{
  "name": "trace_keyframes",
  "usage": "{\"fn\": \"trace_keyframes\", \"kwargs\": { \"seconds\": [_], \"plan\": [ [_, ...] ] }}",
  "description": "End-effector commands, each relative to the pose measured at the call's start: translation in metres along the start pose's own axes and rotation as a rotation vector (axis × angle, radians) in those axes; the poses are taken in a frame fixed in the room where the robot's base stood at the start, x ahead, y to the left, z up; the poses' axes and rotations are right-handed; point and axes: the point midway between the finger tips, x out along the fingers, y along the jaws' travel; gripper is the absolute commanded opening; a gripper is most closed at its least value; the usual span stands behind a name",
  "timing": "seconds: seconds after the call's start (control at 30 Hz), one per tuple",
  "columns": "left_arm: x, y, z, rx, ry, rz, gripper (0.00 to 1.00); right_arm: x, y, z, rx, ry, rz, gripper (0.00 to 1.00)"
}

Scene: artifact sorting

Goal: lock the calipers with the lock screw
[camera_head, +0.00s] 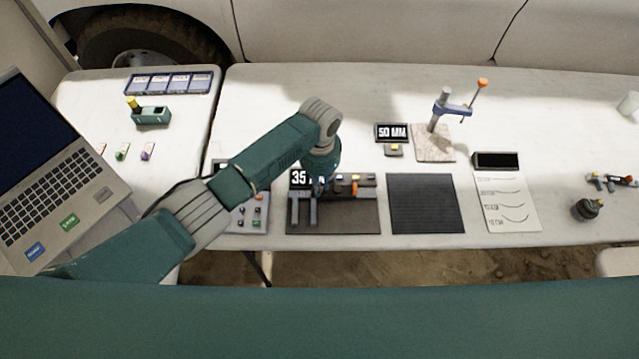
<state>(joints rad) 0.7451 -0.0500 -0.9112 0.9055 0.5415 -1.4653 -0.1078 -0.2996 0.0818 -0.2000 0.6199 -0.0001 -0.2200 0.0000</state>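The calipers (303,209) lie on a dark mat (345,219) near the front middle of the table. Their grey jaws point toward the front edge, and a display (298,178) beside them reads 35. A small orange part (355,188), possibly the lock screw, stands on the bar to the right. My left arm comes in from the left and bends down over the calipers. My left gripper (322,187) is at the bar, just left of the orange part. Its fingers are small, dark and partly hidden by the wrist. My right gripper is out of view.
A panel with small buttons (254,212) lies left of the mat, partly under my arm. To the right are an empty black mat (426,204), a paper sheet (507,205) and a dark round object (586,209).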

Motion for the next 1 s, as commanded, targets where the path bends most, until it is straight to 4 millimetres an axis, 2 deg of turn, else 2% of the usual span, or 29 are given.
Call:
{"fn": "trace_keyframes", "kwargs": {
  "seconds": [0.07, 0.33, 0.47, 0.57, 0.8, 1.0],
  "plan": [
    [-0.001, -0.001, -0.001, 0.001, 0.003, -0.001, 0.34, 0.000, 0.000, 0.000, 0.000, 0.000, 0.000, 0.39],
    [-0.001, 0.000, 0.000, 0.001, 0.000, 0.000, 0.34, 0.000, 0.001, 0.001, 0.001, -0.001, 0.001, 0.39],
    [-0.009, 0.000, -0.001, 0.002, 0.001, 0.001, 0.34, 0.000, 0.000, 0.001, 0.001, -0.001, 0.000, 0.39],
    [-0.025, -0.001, -0.001, 0.001, 0.003, -0.001, 0.34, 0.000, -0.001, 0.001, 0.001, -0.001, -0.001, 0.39],
    [-0.078, 0.000, -0.001, 0.002, 0.005, -0.001, 0.34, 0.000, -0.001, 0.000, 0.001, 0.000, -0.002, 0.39],
    [-0.109, -0.001, -0.001, 0.001, 0.003, -0.001, 0.34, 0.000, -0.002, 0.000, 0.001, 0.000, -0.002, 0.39]
  ]
}}
